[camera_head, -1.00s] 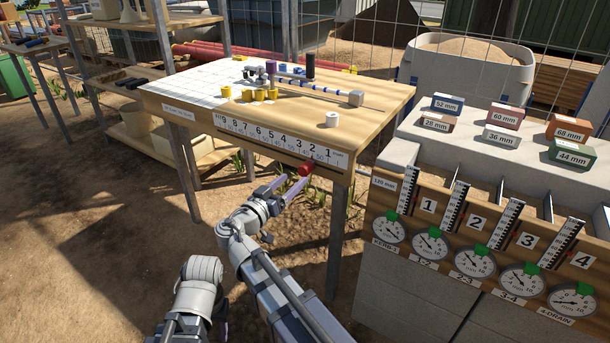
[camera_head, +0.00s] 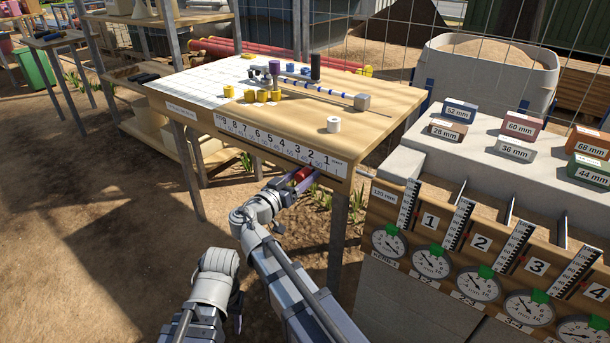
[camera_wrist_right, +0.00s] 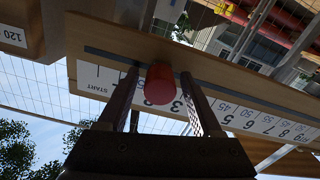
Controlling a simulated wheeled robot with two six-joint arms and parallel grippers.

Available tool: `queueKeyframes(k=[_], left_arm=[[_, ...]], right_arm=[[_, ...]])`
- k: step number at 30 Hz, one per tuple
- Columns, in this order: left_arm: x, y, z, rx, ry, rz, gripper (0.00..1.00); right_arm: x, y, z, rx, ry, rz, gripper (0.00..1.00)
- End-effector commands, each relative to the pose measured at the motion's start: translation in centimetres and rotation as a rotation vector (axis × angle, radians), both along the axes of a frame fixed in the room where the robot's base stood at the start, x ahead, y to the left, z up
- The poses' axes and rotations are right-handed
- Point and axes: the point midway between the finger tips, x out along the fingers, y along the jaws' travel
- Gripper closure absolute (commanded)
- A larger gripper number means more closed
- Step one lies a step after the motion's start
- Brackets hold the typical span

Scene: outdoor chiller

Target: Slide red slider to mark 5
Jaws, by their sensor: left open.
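The red slider (camera_head: 302,174) is a round knob in the slot on the front edge of the wooden table, below a white number scale (camera_head: 270,140). In the right wrist view the red slider (camera_wrist_right: 159,84) covers the scale between 1 and 3, near mark 2. Mark 5 (camera_wrist_right: 228,117) is further right in that view. My right gripper (camera_head: 297,180) reaches up to the knob. Its fingers (camera_wrist_right: 160,80) stand on both sides of the knob with small gaps. My left gripper (camera_head: 208,318) is low in the head view, open, mostly hidden by its own arm.
The tabletop (camera_head: 385,108) holds yellow cylinders (camera_head: 262,95), a white cylinder (camera_head: 333,125) and a blue-striped rod (camera_head: 325,90). A block bench with gauges (camera_head: 432,263) and labelled blocks (camera_head: 525,127) stands close on the right. The ground left of the arms is clear.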

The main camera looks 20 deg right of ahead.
Motion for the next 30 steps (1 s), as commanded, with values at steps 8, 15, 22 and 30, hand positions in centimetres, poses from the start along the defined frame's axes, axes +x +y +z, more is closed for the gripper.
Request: queueKeyframes(k=[8, 15, 22, 30], left_arm=[[0.01, 0.0, 0.0, 0.0, 0.0, 0.0, 0.5], [0.01, 0.0, 0.0, 0.0, 0.0, 0.0, 0.5], [0.01, 0.0, 0.0, 0.0, 0.0, 0.0, 0.5], [0.01, 0.0, 0.0, 0.0, 0.0, 0.0, 0.5]], right_arm=[[0.0, -0.01, 0.0, 0.0, 0.0, 0.0, 0.67], [-0.01, -0.02, -0.01, 0.0, 0.0, 0.0, 0.94], [-0.01, -0.02, -0.01, 0.0, 0.0, 0.0, 1.0], [-0.02, -0.01, -0.01, 0.0, 0.0, 0.0, 1.0]])
